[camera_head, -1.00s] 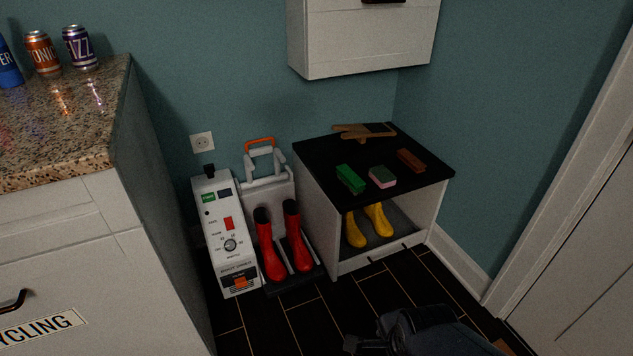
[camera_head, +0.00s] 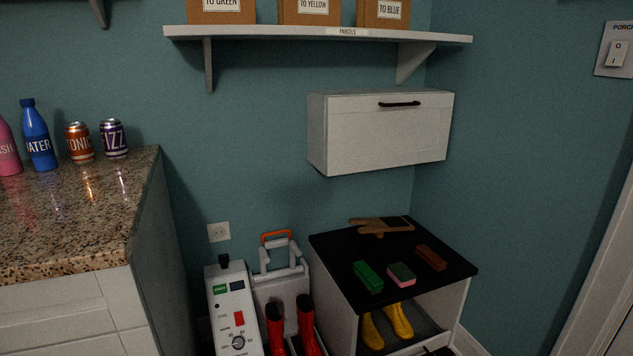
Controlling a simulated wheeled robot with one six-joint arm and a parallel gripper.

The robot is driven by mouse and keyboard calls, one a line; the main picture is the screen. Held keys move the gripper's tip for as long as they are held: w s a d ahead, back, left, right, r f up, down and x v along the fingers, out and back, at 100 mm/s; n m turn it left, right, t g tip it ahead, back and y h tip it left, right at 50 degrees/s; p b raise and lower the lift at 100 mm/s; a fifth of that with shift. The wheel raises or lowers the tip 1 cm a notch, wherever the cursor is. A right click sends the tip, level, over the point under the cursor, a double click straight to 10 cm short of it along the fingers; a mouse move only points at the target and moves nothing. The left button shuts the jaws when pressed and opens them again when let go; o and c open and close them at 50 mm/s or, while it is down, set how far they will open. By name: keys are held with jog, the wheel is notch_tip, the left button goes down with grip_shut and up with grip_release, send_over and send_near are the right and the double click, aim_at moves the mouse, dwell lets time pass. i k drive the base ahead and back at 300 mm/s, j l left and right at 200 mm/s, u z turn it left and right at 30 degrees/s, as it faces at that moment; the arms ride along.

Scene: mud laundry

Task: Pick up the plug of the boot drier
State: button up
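The boot drier (camera_head: 232,310) is a white unit with a red switch, a dial and small green and blue panels. It stands on the floor between the counter and the bench, cut off by the lower edge. A small black piece (camera_head: 223,261) sits upright on its top; it looks like the plug, but is too small to be sure. A wall socket (camera_head: 218,232) is just above it, with nothing in it. Red boots (camera_head: 306,322) stand beside the unit, in front of a grey frame with an orange handle (camera_head: 276,236). My gripper is not visible now.
A granite counter (camera_head: 70,235) with bottles and cans stands at left. A black-topped bench (camera_head: 335,250) at right holds green, pink-green and brown blocks, with yellow boots (camera_head: 399,320) below. A white wall cabinet (camera_head: 385,135) and parcel shelf (camera_head: 320,33) hang above.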

aim_at(224, 258)
jog(key=i+j, duration=0.2)
jog(key=i, duration=0.25)
jog(key=i+j+u, duration=0.15)
jog(key=i, duration=0.35)
jog(key=i+j, duration=0.25)
jog(key=i, duration=0.2)
jog(key=u, duration=0.05)
